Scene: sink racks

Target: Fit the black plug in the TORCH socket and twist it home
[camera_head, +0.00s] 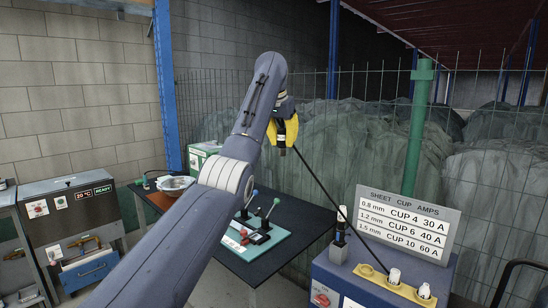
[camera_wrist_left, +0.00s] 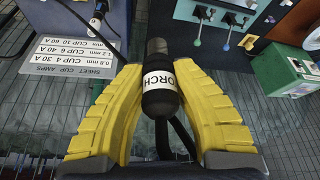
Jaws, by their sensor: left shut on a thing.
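My left gripper (camera_head: 285,134) is raised above the workbench in the head view, with its yellow fingers shut on the black plug (camera_head: 281,138). In the left wrist view the black plug (camera_wrist_left: 160,90) sits between the two yellow fingers (camera_wrist_left: 160,110), and its white band reads "TORCH", partly cut off. A black cable (camera_head: 320,188) slants down to the right from the gripper towards the blue machine (camera_head: 335,268). On the machine top a yellow plate (camera_head: 375,274) carries two white capped fittings; I cannot read which socket is TORCH. My right gripper is not in view.
A teal board (camera_head: 268,243) with levers lies on the dark workbench (camera_head: 295,255). A green box (camera_wrist_left: 290,78) shows in the left wrist view. Open air surrounds the raised plug.

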